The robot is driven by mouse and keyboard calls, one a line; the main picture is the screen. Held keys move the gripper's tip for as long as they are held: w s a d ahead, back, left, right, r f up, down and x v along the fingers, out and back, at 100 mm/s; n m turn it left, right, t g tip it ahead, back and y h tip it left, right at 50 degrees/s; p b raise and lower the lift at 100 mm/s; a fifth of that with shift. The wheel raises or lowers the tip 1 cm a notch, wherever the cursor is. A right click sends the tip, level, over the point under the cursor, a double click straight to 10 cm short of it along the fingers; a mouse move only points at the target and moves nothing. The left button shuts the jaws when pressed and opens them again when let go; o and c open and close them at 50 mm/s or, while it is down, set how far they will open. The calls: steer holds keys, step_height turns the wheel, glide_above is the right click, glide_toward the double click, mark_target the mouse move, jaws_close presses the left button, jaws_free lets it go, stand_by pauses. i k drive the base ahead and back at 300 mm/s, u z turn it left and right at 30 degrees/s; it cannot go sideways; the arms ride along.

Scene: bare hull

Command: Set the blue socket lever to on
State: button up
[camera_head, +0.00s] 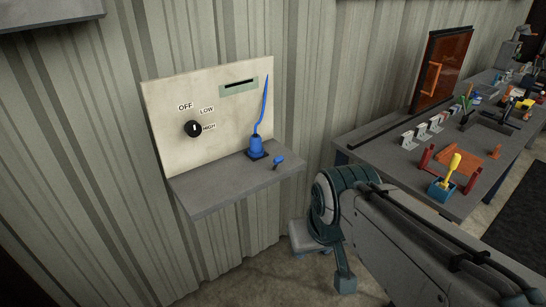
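A blue socket (257,154) sits on the grey shelf of a cream wall panel, with a blue plug standing upright in it. A blue cord (264,105) rises from the plug along the panel. A small blue lever (278,160) stands on the shelf just right of the socket and is tilted; I cannot tell whether this is its on or off position. My arm's grey link and teal joint fill the lower right, apart from the lever.
The cream panel (165,110) bears a black dial (193,129) marked OFF, LOW and HIGH, and a green slot plate (239,87). The grey shelf (215,193) juts out below. A cluttered workbench (378,158) with tools stands at right. The space above the shelf's left part is clear.

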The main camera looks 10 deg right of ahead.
mark_target(276, 160)
steer(key=u, duration=0.45)
steer(key=i, duration=0.95)
steer(key=z, duration=0.3)
